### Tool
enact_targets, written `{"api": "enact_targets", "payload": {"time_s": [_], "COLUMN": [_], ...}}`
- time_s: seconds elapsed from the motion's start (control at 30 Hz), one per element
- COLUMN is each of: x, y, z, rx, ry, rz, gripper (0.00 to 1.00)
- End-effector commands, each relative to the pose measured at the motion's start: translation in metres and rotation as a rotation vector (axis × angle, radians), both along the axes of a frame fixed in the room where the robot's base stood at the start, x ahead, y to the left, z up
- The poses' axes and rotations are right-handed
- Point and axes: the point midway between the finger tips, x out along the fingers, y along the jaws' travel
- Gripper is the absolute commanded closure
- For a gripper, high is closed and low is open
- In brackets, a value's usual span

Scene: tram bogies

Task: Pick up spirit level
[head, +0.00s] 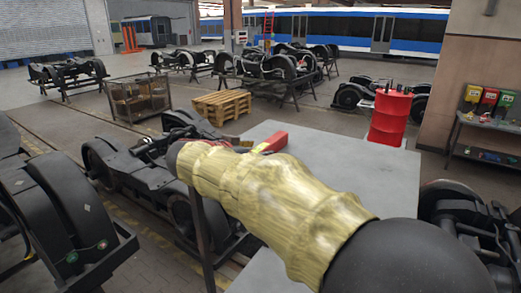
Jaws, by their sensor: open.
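A red bar-like thing (272,142) lies at the far left edge of the grey table (345,165). It has a small yellow-green patch at its near side and looks like the spirit level, though it is small in the picture. My arm, in a yellowish sleeve, crosses in front and hides part of the bar and table. My gripper does not show; I cannot see where it is relative to the red bar.
A red drum (390,117) with tools on top stands behind the table. Dark bogies stand left (62,215) and right (470,215) of the table. A wooden pallet (221,105) and a wire crate (139,97) are farther back. The table's visible right part is bare.

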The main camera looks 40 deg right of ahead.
Motion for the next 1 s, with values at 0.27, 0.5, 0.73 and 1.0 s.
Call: {"api": "enact_targets", "payload": {"time_s": [0.27,0.5,0.73,1.0], "x": [0.0058,0.0057,0.0056,0.0056], "y": [-0.0169,-0.0165,-0.0164,-0.0164], "z": [-0.0066,-0.0069,-0.0067,-0.0065], "rx": [0.0,0.0,0.0,0.0], "ry": [0.0,0.0,0.0,0.0], "rz": [0.001,0.001,0.001,0.001], "gripper": [0.52,0.57,0.7,0.85]}}
